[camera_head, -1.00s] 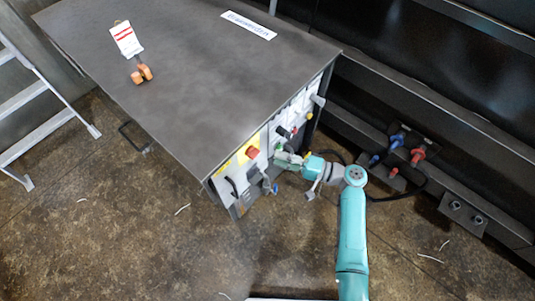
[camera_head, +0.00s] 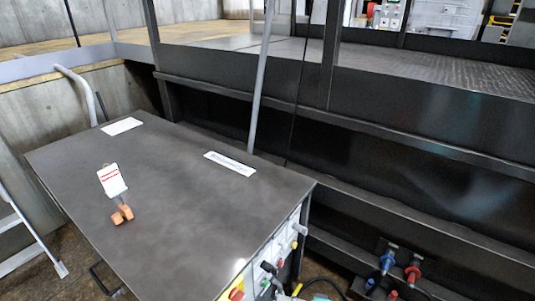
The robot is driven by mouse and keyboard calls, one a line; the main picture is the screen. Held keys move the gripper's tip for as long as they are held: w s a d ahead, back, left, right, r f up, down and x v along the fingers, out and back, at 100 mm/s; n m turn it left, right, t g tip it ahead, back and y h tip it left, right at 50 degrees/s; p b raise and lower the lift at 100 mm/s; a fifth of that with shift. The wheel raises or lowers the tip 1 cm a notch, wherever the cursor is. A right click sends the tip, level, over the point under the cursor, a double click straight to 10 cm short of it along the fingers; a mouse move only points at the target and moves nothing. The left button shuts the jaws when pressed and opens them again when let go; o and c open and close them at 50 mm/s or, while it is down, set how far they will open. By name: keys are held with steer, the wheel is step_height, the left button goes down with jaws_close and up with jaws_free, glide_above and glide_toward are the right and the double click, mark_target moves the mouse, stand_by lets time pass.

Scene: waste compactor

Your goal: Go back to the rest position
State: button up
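My arm is almost wholly below the bottom edge of the head view. Only a small grey and yellow bit, which seems to belong to my gripper (camera_head: 285,293), shows at that edge, close to the control panel (camera_head: 285,250) on the end of the dark metal cabinet (camera_head: 170,190). I cannot see its fingers clearly, nor whether they touch the panel. The panel carries a red button on yellow (camera_head: 236,294), a green button, and grey and black knobs; its lower part is cut off.
A white tag with red stripes and an orange padlock (camera_head: 122,214) lie on the cabinet top. A ladder (camera_head: 30,235) stands at the left. Blue (camera_head: 387,262) and red (camera_head: 412,273) connectors sit low at the right, by the dark compactor frame (camera_head: 430,160).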

steer(key=s+d+f+m+t+h, duration=0.2)
steer(key=s+f+m+t+h, duration=0.15)
steer(key=s+f+h, duration=1)
steer(key=s+d+r+n+t+h, duration=0.15)
steer(key=s+d+r, duration=0.3)
steer(key=s, duration=0.55)
steer(key=s+d+r+n+t+h, duration=0.15)
steer(key=s+d+r, duration=0.3)
steer(key=s, duration=0.45)
steer(key=s+r+n+t, duration=0.2)
steer(key=r, duration=0.6)
steer(key=s+r+n+t, duration=0.1)
steer(key=s+r+t, duration=0.1)
steer(key=r, duration=0.6)
steer(key=shift+s+d+r+n+h, duration=0.25)
steer(key=shift+s+r+n+h, duration=0.15)
steer(key=shift+s, duration=0.35)
steer(key=shift+f, duration=0.1)
